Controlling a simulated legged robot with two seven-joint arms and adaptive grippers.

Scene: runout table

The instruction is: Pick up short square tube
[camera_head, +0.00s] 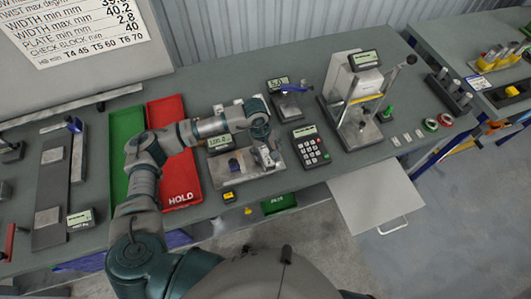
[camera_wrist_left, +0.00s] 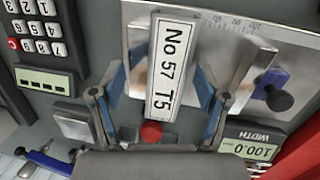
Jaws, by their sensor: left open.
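A short grey bar with a white label reading "No 57 T5" (camera_wrist_left: 172,65) shows in the left wrist view; I take it for the short square tube, though its end profile is hidden. It lies over the edge of a metal plate with a ruled scale (camera_wrist_left: 225,35). My left gripper (camera_wrist_left: 161,88) is open, with one blue-padded finger on each side of the bar and gaps visible between. In the head view my left gripper (camera_head: 267,158) is low over the measuring fixture (camera_head: 240,185), and the arm hides part of it. My right gripper is not in view.
A keypad (camera_head: 310,147) stands to the right. A red HOLD tray (camera_head: 180,185) and a green tray (camera_head: 122,130) lie left. A press-like stand (camera_head: 355,100) stands further right.

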